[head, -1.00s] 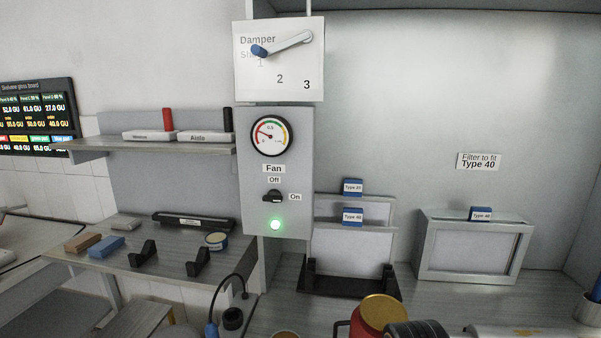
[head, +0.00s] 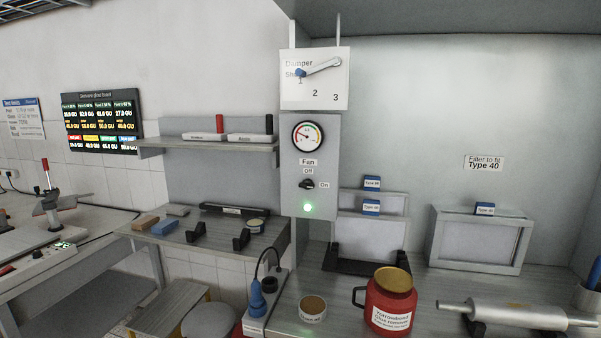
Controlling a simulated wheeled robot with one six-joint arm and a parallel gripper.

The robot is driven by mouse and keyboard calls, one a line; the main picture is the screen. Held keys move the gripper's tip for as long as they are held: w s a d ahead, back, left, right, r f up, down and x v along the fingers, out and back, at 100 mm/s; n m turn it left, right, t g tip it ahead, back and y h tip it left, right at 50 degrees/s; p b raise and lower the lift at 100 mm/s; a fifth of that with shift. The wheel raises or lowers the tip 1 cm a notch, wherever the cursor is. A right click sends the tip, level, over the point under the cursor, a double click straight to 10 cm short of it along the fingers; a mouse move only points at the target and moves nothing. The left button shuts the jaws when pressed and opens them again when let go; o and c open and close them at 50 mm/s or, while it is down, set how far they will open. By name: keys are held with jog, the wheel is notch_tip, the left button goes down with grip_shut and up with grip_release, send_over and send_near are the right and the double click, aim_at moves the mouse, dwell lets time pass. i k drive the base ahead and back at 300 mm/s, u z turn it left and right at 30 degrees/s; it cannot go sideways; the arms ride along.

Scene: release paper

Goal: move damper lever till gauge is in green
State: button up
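The damper panel (head: 318,96) is a white plate high on the wall, marked Shut, 1, 2 and 3. Its grey damper lever (head: 321,67) pivots at the upper right, and its blue knob (head: 300,73) sits at the left, by Shut and 1. The round gauge (head: 308,136) below has red, yellow and green on its rim. Its needle points to the left, toward the red side; the exact reading is too small to tell. The fan switch (head: 307,184) is turned toward On, and a green lamp (head: 308,208) is lit. My gripper is not in view.
A red canister (head: 390,303), a round tin (head: 313,308) and a metal roller (head: 516,315) stand on the bench below. The space before the panel looks clear.

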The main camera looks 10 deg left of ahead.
aim_at(336, 61)
jog(key=u, duration=0.9)
jog(key=i, duration=0.9)
